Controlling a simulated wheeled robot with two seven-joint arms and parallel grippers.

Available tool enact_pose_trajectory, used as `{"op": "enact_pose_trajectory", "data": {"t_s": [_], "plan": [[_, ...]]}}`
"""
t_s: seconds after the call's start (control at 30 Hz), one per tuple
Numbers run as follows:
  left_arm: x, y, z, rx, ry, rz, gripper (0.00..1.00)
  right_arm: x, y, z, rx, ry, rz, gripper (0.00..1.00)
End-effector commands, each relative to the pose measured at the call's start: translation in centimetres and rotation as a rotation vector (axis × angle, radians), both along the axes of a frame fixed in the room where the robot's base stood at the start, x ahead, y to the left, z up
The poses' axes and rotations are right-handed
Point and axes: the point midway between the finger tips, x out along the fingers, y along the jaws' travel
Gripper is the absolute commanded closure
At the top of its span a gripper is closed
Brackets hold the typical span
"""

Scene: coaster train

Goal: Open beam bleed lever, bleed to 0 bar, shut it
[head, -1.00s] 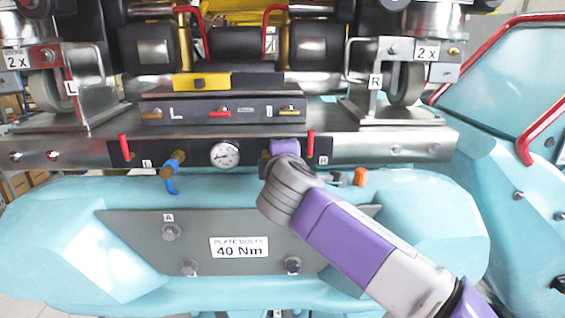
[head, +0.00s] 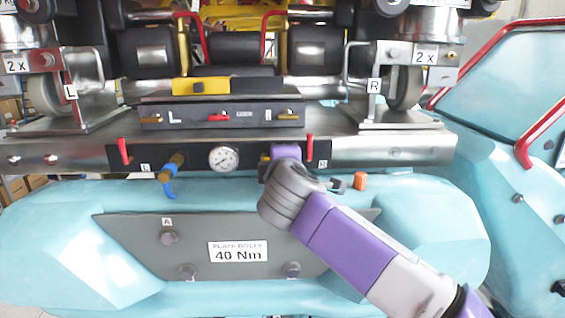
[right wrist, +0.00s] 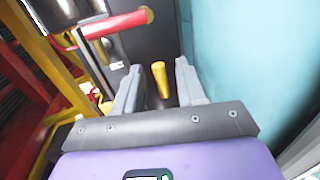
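My right gripper (right wrist: 158,67) is open, with its two grey fingers on either side of a yellow lever (right wrist: 160,80). Gaps show between lever and fingers, and I cannot tell whether either touches. In the head view my right gripper (head: 285,151) is at the dark panel (head: 190,157) on the beam, right of the gauge, and its wrist hides the lever there. The round white pressure gauge (head: 223,158) is in plain view, but its reading is too small to make out. A blue lever (head: 170,188) hangs from a brass valve left of the gauge. My left gripper is not in view.
Red handles stand at the panel's left (head: 124,151) and right (head: 309,149) ends. In the right wrist view a red bar (right wrist: 115,25) lies close, up left of the fingers. A turquoise body (head: 420,210) bulges below the beam. An orange knob (head: 360,181) is right of my wrist.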

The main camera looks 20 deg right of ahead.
Motion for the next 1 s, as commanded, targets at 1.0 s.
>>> {"op": "enact_pose_trajectory", "data": {"t_s": [1.0], "plan": [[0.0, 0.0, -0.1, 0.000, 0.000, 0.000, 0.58, -7.2, 2.0, 1.5, 0.000, 0.000, 0.000, 0.60]]}}
